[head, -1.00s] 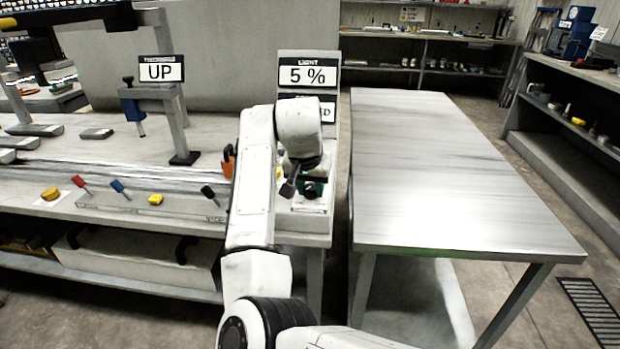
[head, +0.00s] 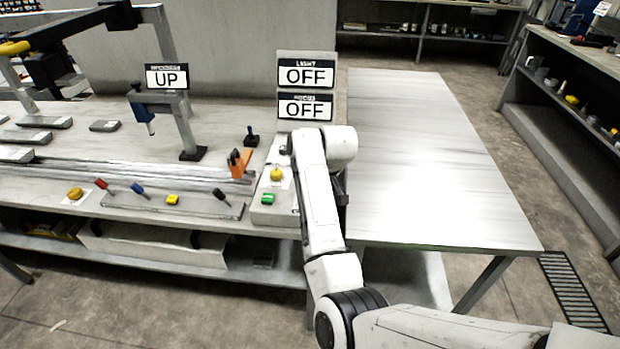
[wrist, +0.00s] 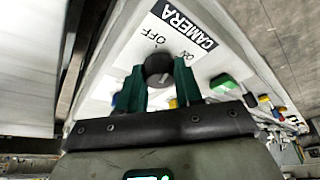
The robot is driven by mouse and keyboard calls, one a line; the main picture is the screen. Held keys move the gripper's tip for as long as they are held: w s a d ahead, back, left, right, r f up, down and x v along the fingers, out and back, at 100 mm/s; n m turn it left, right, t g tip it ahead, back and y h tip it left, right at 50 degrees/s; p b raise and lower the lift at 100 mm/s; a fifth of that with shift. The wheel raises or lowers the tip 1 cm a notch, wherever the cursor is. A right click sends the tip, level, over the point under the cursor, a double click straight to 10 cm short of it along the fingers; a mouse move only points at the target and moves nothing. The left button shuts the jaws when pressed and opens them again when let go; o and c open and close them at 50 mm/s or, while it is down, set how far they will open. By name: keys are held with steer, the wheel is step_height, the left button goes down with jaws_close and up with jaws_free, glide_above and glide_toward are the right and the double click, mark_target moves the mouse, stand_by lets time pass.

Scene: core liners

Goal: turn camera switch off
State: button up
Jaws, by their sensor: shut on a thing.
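The camera switch is a black round knob (wrist: 158,68) on a white panel (wrist: 120,65) in the wrist view, with a "CAMERA" label (wrist: 183,25) and the words "OFF" and "ON" beside it. My gripper (wrist: 159,80) has its two green fingers on either side of the knob, shut on it. A pale mark shows on the knob; I cannot tell which word it points to. In the head view my arm hides the gripper and knob. Two signs stand behind the panel: the light sign (head: 306,74) reads OFF, and the lower sign (head: 305,107) reads OFF.
On the control box are a yellow button (head: 276,174) and a green button (head: 267,199). An orange-handled part (head: 239,162) stands to its left. Several coloured levers line the left bench's front. The metal table (head: 430,160) at right is bare.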

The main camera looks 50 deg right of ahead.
steer(key=n+y+p, duration=0.2)
steer(key=n+p, duration=0.1)
steer(key=n, duration=0.2)
steer(key=shift+d, duration=0.15)
steer(key=shift+n+g, duration=0.3)
stand_by(0.3)
steer(key=o, duration=1)
steer(key=shift+o, duration=0.2)
steer(key=shift+r, duration=0.1)
steer(key=v, duration=1)
steer(key=shift+d+r, duration=0.15)
steer(key=shift+r, duration=0.1)
steer(key=shift+s, duration=0.1)
